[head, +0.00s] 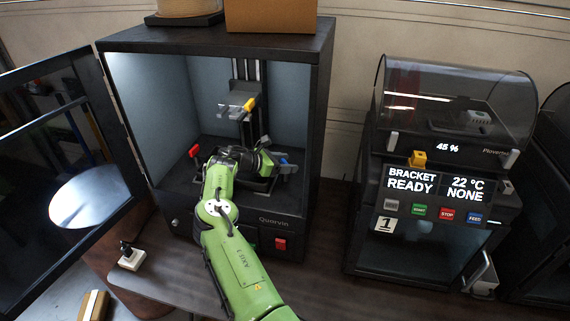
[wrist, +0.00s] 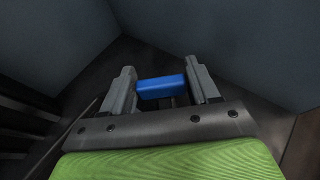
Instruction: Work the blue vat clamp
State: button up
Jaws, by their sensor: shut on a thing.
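The blue vat clamp (wrist: 161,87) shows between the two grey fingers of my gripper (wrist: 163,88) in the wrist view, and the fingers are shut on it. In the head view the blue clamp (head: 284,161) is a small patch at the right of the vat, by my gripper (head: 282,168). My green arm reaches through the open front of the left printer (head: 115,130) and hides much of the vat. A red clamp (head: 194,151) stands at the left side of the vat.
The printer's dark door (head: 60,150) stands open to the left. A yellow-handled build head (head: 248,104) hangs above my gripper on the rear column. The side walls are close. A second printer (head: 440,170) stands to the right.

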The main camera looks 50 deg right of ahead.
jog(key=o, duration=1)
jog(key=shift+c, duration=0.2)
jog(key=b+v, duration=0.1)
jog(key=v, duration=1.4)
jog(key=shift+a+r, duration=0.25)
jog(key=shift+a, duration=0.05)
